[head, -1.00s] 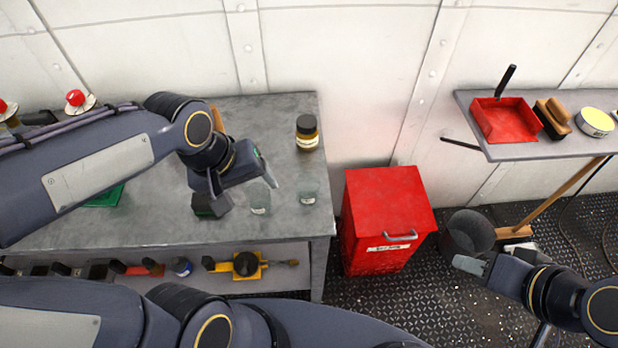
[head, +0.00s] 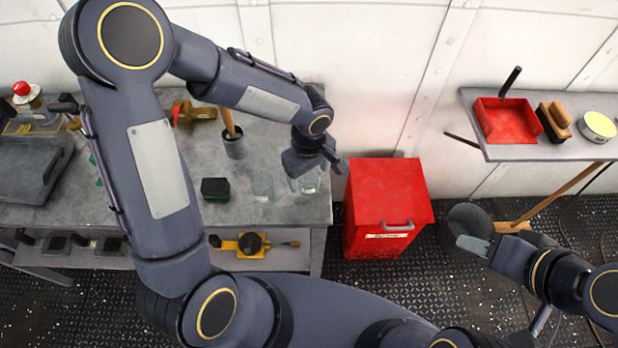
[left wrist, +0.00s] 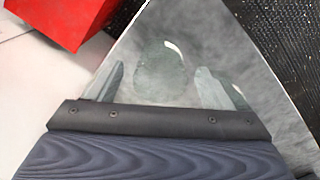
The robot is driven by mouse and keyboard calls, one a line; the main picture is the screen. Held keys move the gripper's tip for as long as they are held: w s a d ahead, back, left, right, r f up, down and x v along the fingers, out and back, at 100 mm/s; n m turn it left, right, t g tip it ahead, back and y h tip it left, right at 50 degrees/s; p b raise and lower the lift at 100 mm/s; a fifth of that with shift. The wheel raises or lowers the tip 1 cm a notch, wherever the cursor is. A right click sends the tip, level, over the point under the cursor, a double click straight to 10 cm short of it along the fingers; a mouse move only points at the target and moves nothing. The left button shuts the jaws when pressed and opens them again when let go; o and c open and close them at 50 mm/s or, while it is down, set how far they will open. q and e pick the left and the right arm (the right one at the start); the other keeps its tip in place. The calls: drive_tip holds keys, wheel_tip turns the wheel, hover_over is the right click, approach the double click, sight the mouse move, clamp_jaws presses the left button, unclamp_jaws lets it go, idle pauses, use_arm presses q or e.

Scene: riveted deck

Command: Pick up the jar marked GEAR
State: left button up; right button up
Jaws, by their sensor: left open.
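No marking GEAR is legible in any view. The amber jar with a dark lid and a pale label, seen earlier at the back right of the workbench, is hidden behind my left arm now. My left gripper (head: 315,172) is open over the bench's right end, at a clear glass vessel (head: 310,182). In the left wrist view this clear vessel (left wrist: 161,66) shows between and beyond the open fingers. A second clear vessel (head: 262,187) stands to its left. My right gripper (head: 472,246) is off to the right, away from the bench; its jaw opening is unclear.
The grey workbench (head: 245,212) carries a green-and-black block (head: 215,188) and a dark cup with a wooden handle (head: 234,145). A red bin (head: 385,205) stands close to its right. A wall shelf (head: 540,150) with a red dustpan (head: 507,120) is at far right.

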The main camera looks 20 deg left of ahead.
use_arm(q)
wheel_tip(320, 180, down, 2)
drive_tip(key=c, duration=1.1)
drive_tip(key=shift+r, duration=0.15)
